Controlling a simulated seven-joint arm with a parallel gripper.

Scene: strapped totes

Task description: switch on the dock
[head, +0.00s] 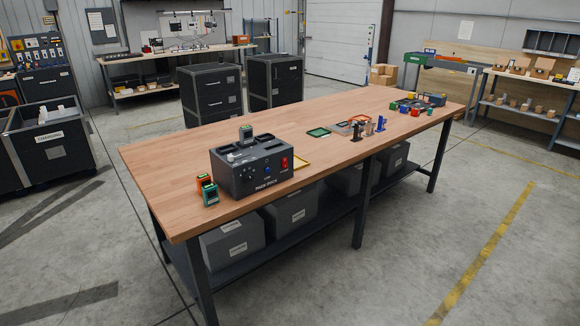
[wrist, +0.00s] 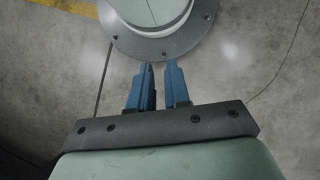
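The dock (head: 252,167) is a dark grey box near the left end of the wooden workbench. Its front carries a red switch (head: 284,163), a small blue part, several dark knobs and white lettering too small to read for sure. I cannot tell whether the dock is on. My gripper (wrist: 159,68) shows in the wrist view only, its two blue fingers apart with nothing between them. It is over bare concrete floor, and the dock is not in the wrist view.
An orange device (head: 203,181) and a green device (head: 210,194) stand left of the dock on the workbench (head: 160,160). A green tray (head: 318,132) and several small parts lie farther right. The bench's front left is clear.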

